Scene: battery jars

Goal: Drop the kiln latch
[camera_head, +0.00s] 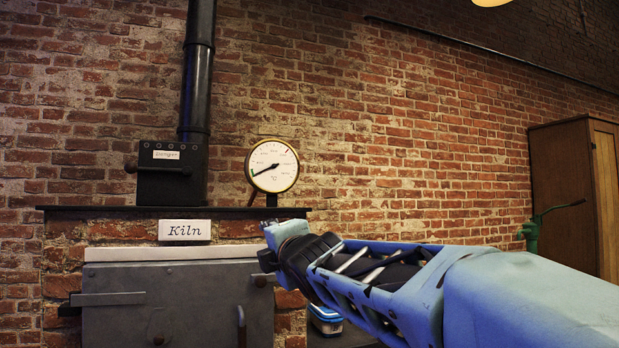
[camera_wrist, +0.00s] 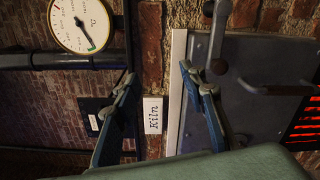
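The grey kiln door (camera_head: 190,310) stands shut at lower left in the head view and at right in the wrist view (camera_wrist: 250,120). A grey latch bar (camera_wrist: 218,32) runs from a round pivot (camera_wrist: 218,66) towards a dark bracket at the top edge of the wrist view. In the head view my gripper and arm hide most of it; the round pivot (camera_head: 260,282) shows. My gripper (camera_head: 268,243) is at the door's upper right corner. In the wrist view its fingers (camera_wrist: 158,73) are spread and empty, the right one close to the bar; contact is unclear.
A door handle (camera_wrist: 270,88) projects near the latch. Glowing slots (camera_wrist: 303,125) show in the door. The Kiln sign (camera_head: 185,230), round gauge (camera_head: 272,165) and damper box (camera_head: 172,172) with its pipe are above. A green hand lever (camera_head: 531,235) stands at right.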

